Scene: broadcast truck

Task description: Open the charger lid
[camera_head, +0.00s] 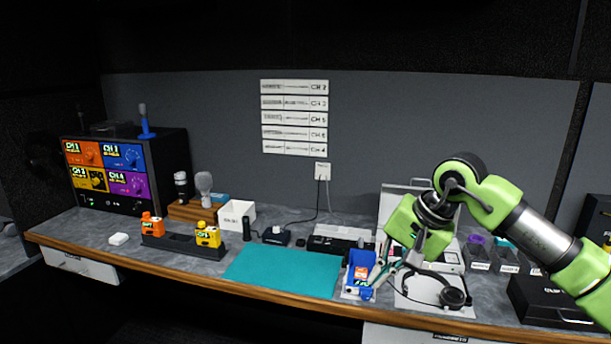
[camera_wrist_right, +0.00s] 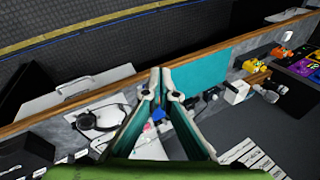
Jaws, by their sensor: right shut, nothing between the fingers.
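My right gripper (camera_head: 382,278) reaches down from the right over the front of the counter. Its fingers are shut with nothing between them, and in the wrist view the fingertips (camera_wrist_right: 161,75) meet. Just left of the fingertips is a blue unit with an orange part (camera_head: 359,274), on a pale base. The gap between them is too small to judge. In the wrist view a bit of blue (camera_wrist_right: 158,114) shows behind the fingers. A long black holder (camera_head: 185,247) carries an orange pack and a yellow pack. I cannot tell for sure which item is the charger lid. My left gripper is out of view.
A teal mat (camera_head: 284,271) lies left of the blue unit, with clear room on it. A headset (camera_head: 452,297) lies to the right of the blue unit. A black case (camera_head: 548,304) stands at the far right. A wooden edge (camera_head: 130,261) runs along the counter front.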

